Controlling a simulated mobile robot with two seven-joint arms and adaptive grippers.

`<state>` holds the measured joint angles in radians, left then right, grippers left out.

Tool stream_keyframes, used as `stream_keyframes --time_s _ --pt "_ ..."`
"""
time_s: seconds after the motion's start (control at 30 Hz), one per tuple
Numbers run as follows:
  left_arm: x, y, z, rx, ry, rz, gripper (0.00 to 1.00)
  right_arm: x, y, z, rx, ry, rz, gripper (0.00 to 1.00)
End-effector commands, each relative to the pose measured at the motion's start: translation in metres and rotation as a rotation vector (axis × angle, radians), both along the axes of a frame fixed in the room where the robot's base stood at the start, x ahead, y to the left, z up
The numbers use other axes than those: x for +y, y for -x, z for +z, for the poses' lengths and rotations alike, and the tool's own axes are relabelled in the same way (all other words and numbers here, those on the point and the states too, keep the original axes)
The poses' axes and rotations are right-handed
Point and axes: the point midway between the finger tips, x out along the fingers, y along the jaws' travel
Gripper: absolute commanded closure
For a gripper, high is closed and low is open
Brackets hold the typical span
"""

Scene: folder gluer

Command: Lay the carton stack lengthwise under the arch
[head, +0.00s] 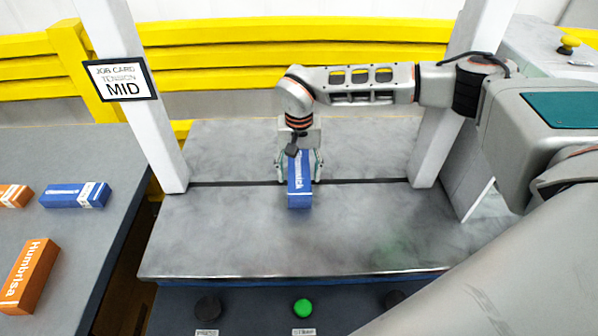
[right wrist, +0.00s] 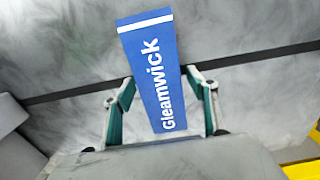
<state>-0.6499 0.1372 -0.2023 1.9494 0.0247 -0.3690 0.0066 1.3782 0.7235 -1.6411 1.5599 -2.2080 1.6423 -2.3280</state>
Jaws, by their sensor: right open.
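The blue carton stack (head: 299,200), printed "Gleamwick", lies on the grey machine bed between the arch's white left post (head: 140,110) and right post (head: 440,130). Its long side runs front to back, across the dark line (head: 235,184) that joins the feet of the posts. My right gripper (head: 299,178) is open, with one finger on each side of the stack's far part. In the right wrist view the stack (right wrist: 150,65) lies between the open fingers (right wrist: 160,92), with slim gaps visible beside it. The stack's far end is hidden by the gripper. My left gripper is not in view.
A side table (head: 75,150) at the left holds another blue carton (head: 76,195) and orange cartons (head: 30,275). A green button (head: 303,307) and dark knobs (head: 207,307) sit below the bed's front edge. The bed is clear around the stack. A yellow rail (head: 280,42) runs behind.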

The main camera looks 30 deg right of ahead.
Motion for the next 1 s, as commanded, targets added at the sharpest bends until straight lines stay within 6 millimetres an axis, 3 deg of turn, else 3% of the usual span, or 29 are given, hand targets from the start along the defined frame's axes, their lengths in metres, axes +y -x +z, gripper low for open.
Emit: stream_keyframes --time_s 0.17,0.33,0.43,0.7,1.0 --pt "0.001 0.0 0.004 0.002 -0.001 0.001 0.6 0.0 0.0 0.009 -0.001 0.0 0.0 0.42" --pt "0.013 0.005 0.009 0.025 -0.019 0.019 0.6 0.0 0.0 0.032 -0.001 0.0 0.0 0.42" --pt "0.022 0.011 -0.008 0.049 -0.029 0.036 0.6 0.0 -0.002 0.052 -0.005 0.0 0.001 0.42" --pt "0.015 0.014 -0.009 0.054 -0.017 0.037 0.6 0.0 -0.001 0.102 -0.003 0.0 0.0 0.42" --pt "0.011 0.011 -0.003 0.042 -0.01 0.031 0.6 0.0 0.0 0.123 -0.001 0.0 0.0 0.42"
